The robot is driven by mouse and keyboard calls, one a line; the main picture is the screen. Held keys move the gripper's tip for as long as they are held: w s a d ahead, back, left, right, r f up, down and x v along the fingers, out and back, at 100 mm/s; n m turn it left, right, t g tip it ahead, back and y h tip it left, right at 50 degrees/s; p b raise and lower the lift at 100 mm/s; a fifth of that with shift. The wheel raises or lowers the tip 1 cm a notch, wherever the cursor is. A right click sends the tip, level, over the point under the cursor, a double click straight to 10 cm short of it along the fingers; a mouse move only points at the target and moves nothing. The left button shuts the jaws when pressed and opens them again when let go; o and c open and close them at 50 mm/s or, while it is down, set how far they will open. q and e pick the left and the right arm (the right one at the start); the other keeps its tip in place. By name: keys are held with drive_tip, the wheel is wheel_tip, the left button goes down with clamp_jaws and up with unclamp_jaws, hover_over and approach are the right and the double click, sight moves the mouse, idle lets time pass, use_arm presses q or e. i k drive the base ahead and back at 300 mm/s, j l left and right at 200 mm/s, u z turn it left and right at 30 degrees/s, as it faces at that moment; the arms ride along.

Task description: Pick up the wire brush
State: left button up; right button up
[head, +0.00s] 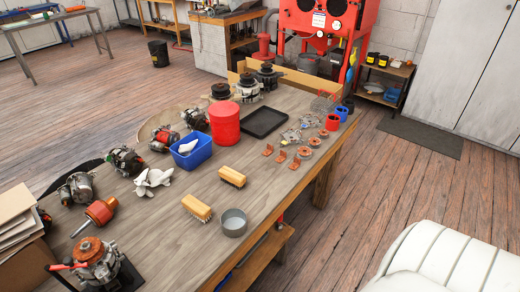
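Two block brushes with yellow-tan wooden backs lie bristles down on the wooden workbench (150,235). The nearer brush (196,207) is beside a round grey tin, and its bristles show along its lower edge. The farther brush (232,177) lies a little behind and to the right, with bare wood between the two. I cannot tell from here which one is the wire brush. Neither of my grippers is in view, and nothing is touching either brush.
The grey tin (233,222) stands close to the nearer brush. A white rag (152,182), blue bin (192,155), red canister (224,123) and black tray (265,122) are behind. Alternators line the left side; small parts lie right. A white ribbed shape (445,260) fills the lower right.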

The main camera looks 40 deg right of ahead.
sight(232, 177)
drive_tip(key=z, duration=1)
